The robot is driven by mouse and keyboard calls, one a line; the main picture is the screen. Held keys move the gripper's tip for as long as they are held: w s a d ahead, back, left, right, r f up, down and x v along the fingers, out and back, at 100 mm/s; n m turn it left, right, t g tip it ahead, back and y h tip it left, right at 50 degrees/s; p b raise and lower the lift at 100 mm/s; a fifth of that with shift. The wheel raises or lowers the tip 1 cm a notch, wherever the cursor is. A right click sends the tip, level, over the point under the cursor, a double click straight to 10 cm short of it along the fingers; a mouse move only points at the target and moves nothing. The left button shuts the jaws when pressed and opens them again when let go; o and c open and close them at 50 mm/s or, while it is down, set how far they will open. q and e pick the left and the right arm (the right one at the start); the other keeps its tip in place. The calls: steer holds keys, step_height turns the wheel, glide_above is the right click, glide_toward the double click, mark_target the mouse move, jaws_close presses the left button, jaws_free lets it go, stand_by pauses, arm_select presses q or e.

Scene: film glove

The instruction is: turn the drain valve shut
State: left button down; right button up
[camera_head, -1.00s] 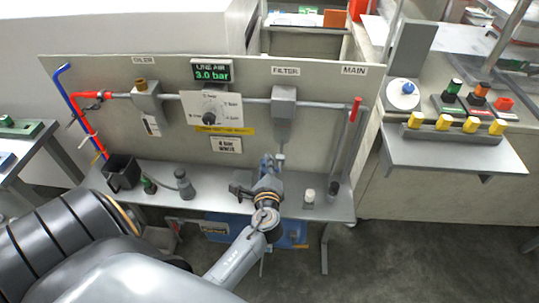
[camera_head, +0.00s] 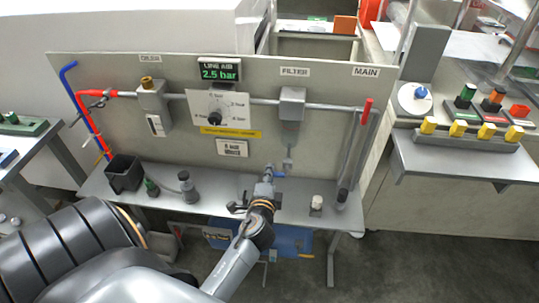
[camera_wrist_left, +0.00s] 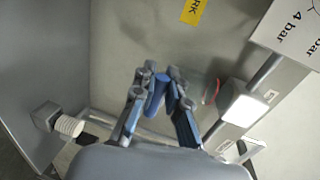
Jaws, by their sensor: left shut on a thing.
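My left gripper (camera_head: 268,174) reaches up from the bottom of the head view to just below the filter (camera_head: 292,104). A thin grey drain stem (camera_head: 288,161) hangs under the filter, just right of the fingertips. In the left wrist view, my left gripper (camera_wrist_left: 159,78) is shut on a blue lever (camera_wrist_left: 157,95), which looks like the drain valve's handle. The lever is tilted between the two fingers. In the head view the fingers mostly hide the lever, so its exact angle to the stem is hard to tell. My right gripper is not in view.
A grey panel (camera_head: 115,72) carries the pipe, the oiler (camera_head: 152,92), a dial (camera_head: 216,108) and a display (camera_head: 220,71) reading 2.5 bar. A black cup (camera_head: 124,172) and small fittings stand on the shelf. The red main handle (camera_head: 366,110) is at right.

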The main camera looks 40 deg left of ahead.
arm_select(q)
steer(key=shift+f, duration=0.15)
steer(key=c, duration=1.4)
jaws_free()
steer(key=shift+o, duration=0.2)
steer(key=shift+s+d, duration=0.1)
steer(key=v, duration=0.7)
steer(key=shift+s, duration=0.1)
